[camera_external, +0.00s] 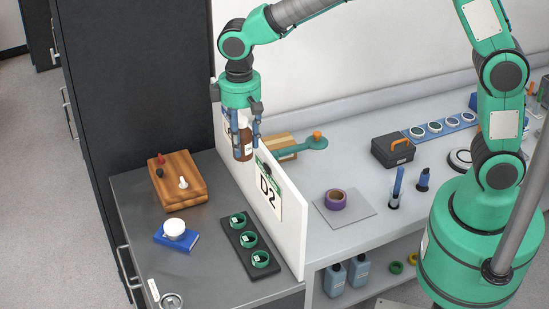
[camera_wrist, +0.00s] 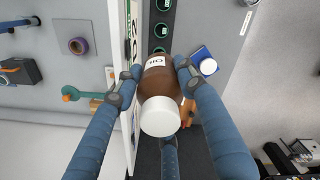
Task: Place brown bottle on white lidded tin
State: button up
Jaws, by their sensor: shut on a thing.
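My gripper (camera_external: 245,142) is shut on the brown bottle (camera_external: 241,148) and holds it up in the air, near the top edge of the white partition. In the wrist view, the bottle (camera_wrist: 160,78) has a white cap and a white label and sits between my fingers (camera_wrist: 155,73). The white lidded tin (camera_external: 174,227) stands on a blue box (camera_external: 176,240) on the dark bench, lower and nearer the camera than my gripper. In the wrist view, the tin (camera_wrist: 208,66) shows right of the bottle, apart from it.
The white partition (camera_external: 290,225) with a D2 sign divides the dark bench (camera_external: 205,278) from the light bench. A wooden block (camera_external: 178,180) with small knobs stands behind the tin. A black rack (camera_external: 248,242) with green rings lies along the partition.

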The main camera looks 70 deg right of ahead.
jog(key=w+a+f+p, duration=0.2)
jog(key=w+a, duration=0.2)
notch_tip(320, 180, down, 19)
jog(key=shift+w+r, duration=0.15)
jog(key=shift+w, duration=0.2)
jog(key=shift+w+n, duration=0.1)
jog(key=shift+n, duration=0.2)
jog(key=p, duration=0.2)
send_over(171, 227)
jog(key=shift+f, duration=0.75)
jog(key=shift+f, duration=0.1)
jog(key=shift+f, duration=1.65)
jog(key=shift+f, duration=0.15)
